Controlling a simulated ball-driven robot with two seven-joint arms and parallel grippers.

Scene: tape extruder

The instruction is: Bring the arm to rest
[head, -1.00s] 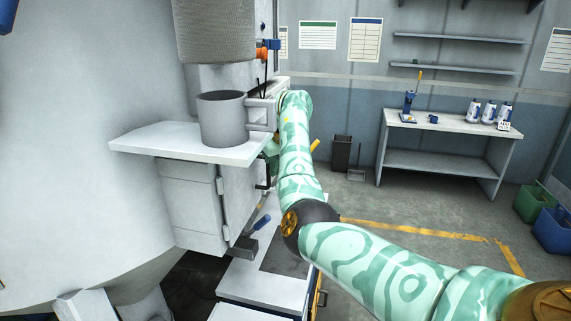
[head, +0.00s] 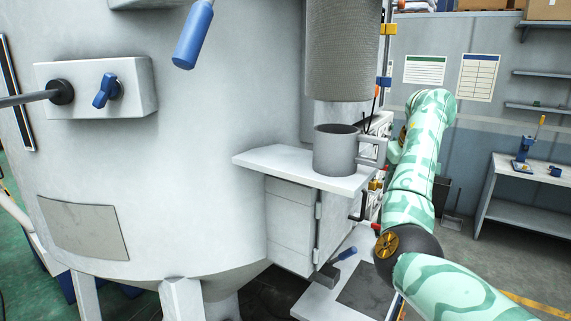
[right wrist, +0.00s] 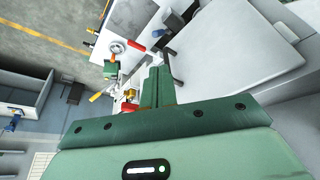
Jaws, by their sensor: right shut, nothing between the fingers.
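My right arm (head: 412,175), patterned in mint and teal, rises from the lower right of the head view and bends beside the big grey machine. Its gripper is mostly hidden behind the arm there. In the right wrist view my right gripper (right wrist: 158,75) has its green fingers together with nothing between them. It points toward the machine's side, where red and yellow handles show beyond it. I cannot tell how far the fingertips are from these parts. My left gripper is in neither view.
A grey cup (head: 335,152) stands on a pale shelf (head: 262,158) of the machine (head: 190,190), left of the arm. Blue-handled levers (head: 194,35) stick out. A workbench (head: 517,172) stands at the right wall. Open floor lies between bench and arm.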

